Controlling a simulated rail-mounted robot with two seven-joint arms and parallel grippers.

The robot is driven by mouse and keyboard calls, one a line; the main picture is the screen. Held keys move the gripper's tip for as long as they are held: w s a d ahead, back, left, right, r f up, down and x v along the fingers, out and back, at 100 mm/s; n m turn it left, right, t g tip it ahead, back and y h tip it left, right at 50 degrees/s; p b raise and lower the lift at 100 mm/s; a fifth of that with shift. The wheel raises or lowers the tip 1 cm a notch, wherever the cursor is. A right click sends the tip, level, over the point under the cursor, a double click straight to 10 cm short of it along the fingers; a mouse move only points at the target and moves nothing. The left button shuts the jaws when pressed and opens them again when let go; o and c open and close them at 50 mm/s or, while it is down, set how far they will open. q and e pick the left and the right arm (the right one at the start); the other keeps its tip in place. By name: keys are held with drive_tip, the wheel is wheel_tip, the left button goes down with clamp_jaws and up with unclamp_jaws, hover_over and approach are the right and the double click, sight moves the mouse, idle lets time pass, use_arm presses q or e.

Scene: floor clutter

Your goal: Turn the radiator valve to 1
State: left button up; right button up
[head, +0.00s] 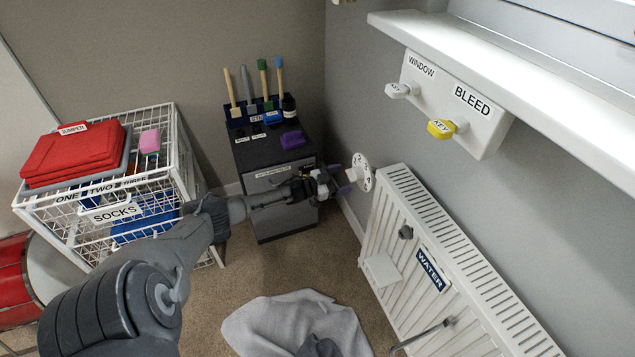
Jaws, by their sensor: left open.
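The radiator valve (361,172) is a white round dial with dark numbers, at the far upper end of the white radiator (440,270). I cannot tell which number it is set to. My left gripper (340,180) reaches in from the left and is open, with its purple-tipped fingers just left of the dial. I cannot tell whether a finger touches the dial. The gripper hides what lies directly behind it. My right gripper cannot be made out.
A white wire rack (75,222) with red folded jumpers (75,152) stands at left. A dark cabinet (275,215) holding brushes stands behind my left gripper. A white shelf (520,85) and key board (450,103) are above the radiator. A grey cloth (265,325) lies on the carpet.

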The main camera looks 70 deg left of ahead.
use_arm(q)
drive_tip(key=s+p, duration=0.3)
drive_tip(key=s, duration=0.6)
drive_tip(key=shift+s+a, duration=0.3)
drive_tip(key=shift+s, duration=0.05)
